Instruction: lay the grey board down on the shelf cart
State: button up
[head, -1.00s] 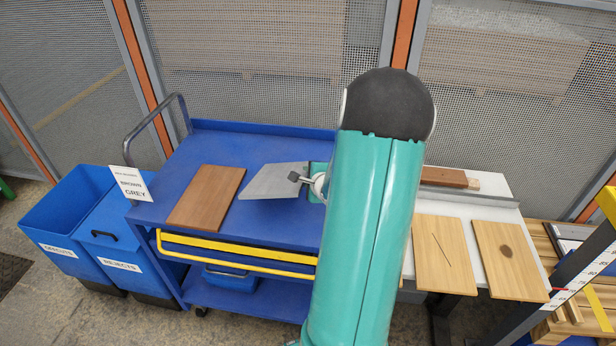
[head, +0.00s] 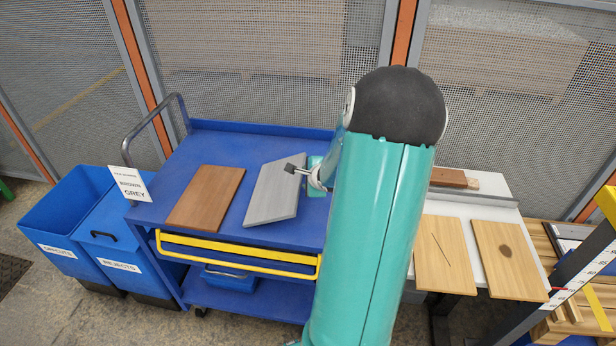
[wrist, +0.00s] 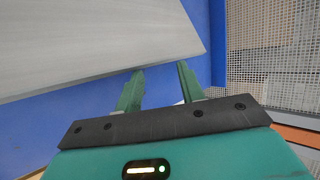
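The grey board (head: 272,196) lies on the blue top of the shelf cart (head: 215,148), to the right of a brown board (head: 206,197) with a gap between them. It looks flat, slightly turned. My gripper (wrist: 161,67) is open, with blue cart surface showing between its two green fingers. In the wrist view the edge of the grey board (wrist: 85,45) runs just past the fingertips, and I cannot tell whether they touch it. In the head view my arm hides most of the gripper at the board's right side.
A white sign (head: 131,184) stands at the cart's left edge, beside blue bins (head: 65,215). A yellow rail (head: 235,257) runs along the cart's front. At right, a white table (head: 490,190) holds two light wooden boards (head: 445,255). A mesh fence (head: 270,70) stands behind.

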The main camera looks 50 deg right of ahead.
jog(key=shift+s+f+g+y, duration=0.1)
jog(key=shift+g+y, duration=0.3)
jog(key=shift+g, duration=0.1)
jog(key=shift+a+f+g, duration=0.15)
jog(key=shift+f+g, duration=0.2)
jog(key=shift+g, duration=0.15)
jog(key=shift+s+r+g+y, duration=0.15)
jog(key=shift+r+g+y, duration=0.45)
jog(key=shift+r+g, duration=0.15)
jog(key=shift+s+a+r, duration=0.3)
jog(key=shift+s+a, duration=0.05)
jog(key=shift+s, duration=0.3)
jog(key=shift+s+a+r, duration=0.3)
jog(key=shift+s, duration=0.3)
